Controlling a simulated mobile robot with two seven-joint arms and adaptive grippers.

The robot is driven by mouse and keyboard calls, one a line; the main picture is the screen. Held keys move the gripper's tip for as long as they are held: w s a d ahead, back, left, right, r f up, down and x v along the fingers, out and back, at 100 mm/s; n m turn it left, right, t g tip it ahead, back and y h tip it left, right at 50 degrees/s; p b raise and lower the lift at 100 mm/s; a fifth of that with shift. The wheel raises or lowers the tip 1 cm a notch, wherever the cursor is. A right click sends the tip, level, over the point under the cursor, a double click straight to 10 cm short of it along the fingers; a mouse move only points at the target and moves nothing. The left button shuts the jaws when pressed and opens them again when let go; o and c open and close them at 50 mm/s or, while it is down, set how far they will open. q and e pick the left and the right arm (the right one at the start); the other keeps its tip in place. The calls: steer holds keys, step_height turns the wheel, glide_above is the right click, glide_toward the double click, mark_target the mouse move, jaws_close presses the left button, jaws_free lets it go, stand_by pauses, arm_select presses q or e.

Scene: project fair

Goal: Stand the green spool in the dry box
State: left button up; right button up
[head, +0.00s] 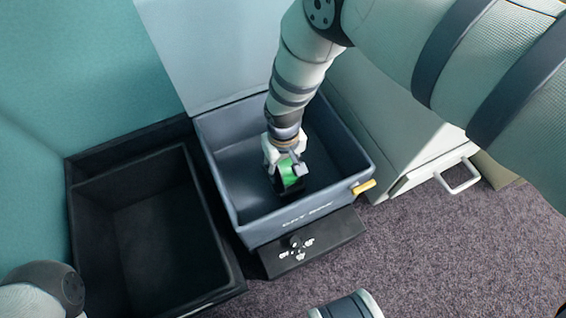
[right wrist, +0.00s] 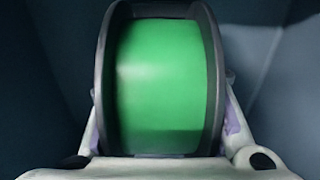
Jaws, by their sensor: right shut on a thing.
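The green spool (head: 289,173), green between dark flanges, is inside the dry box (head: 232,204), a blue-grey open box with lettering on its front. My right gripper (head: 287,170) reaches down into the box and is shut on the spool. In the right wrist view the spool (right wrist: 160,85) fills the middle, upright on its rim between the fingers of my gripper (right wrist: 165,140). I cannot tell whether the spool touches the box floor. Of my left arm only a link shows at the lower left of the head view; its gripper is out of view.
An empty black bin (head: 150,235) stands to the left of the dry box. A white drawer unit (head: 400,150) with a handle (head: 458,178) stands to the right. A yellow latch (head: 363,187) sticks out at the box's right corner.

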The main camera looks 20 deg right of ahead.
steer(key=o, duration=1.6)
steer(key=shift+c, duration=0.2)
steer(key=shift+r, duration=0.15)
step_height(320, 180, up, 12)
steer(key=shift+f, duration=0.1)
